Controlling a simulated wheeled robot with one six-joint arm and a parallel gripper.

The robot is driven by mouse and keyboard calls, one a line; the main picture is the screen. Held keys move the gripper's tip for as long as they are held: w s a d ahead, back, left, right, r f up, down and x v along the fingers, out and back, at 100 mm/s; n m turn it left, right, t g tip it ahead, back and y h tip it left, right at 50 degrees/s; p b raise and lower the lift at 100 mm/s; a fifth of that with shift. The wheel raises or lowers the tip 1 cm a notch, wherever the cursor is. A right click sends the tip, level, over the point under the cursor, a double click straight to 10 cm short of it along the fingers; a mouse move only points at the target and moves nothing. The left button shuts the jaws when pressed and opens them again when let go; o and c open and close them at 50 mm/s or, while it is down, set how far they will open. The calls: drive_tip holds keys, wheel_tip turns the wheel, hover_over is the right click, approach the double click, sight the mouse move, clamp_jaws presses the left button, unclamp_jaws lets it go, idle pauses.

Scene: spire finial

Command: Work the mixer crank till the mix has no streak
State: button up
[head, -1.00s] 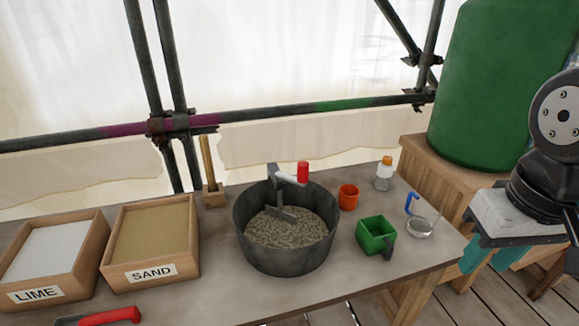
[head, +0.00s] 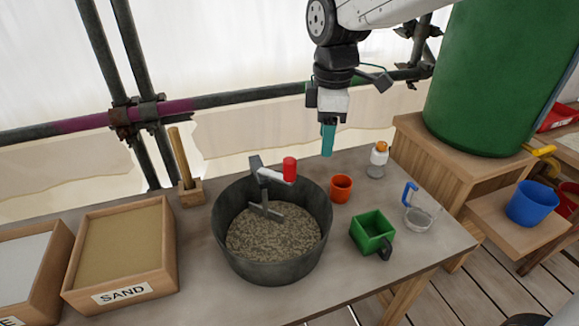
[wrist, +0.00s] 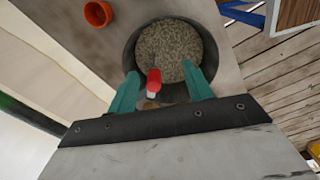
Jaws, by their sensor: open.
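A dark grey mixing tub (head: 230,248) stands on the table and holds a speckled grey-brown mix (head: 270,236). A crank with a red grip (head: 290,170) and a grey paddle (head: 265,210) is mounted at the tub's back rim. Light and dark flecks show in the mix; I cannot tell whether any are streaks. My gripper (head: 328,140) points down above the table, behind and to the right of the crank, apart from it. In the wrist view its teal fingers (wrist: 160,88) are spread and empty, with the red grip (wrist: 153,80) seen between them, farther off.
An orange cup (head: 341,188), a green square scoop (head: 372,230), a clear jug with a blue handle (head: 420,215) and an orange-capped bottle (head: 377,160) stand right of the tub. A sand box (head: 170,250) stands left. Scaffold poles (head: 225,102) run behind.

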sight(290, 159)
drive_tip(key=w+a+f+n, duration=0.1)
drive_tip(key=a, duration=0.1)
drive_tip(key=w+a+f+n, duration=0.1)
drive_tip(key=a, duration=0.1)
drive_tip(key=w+a+f+n, duration=0.1)
drive_tip(key=w+a+n, duration=0.1)
drive_tip(key=shift+a+f, duration=0.2)
drive_tip(key=shift+f, duration=0.1)
drive_tip(key=shift+w+a+f, duration=0.1)
drive_tip(key=shift+a+f, duration=0.15)
wheel_tip(290, 159, down, 8)
drive_tip(key=shift+r, duration=0.2)
clamp_jaws()
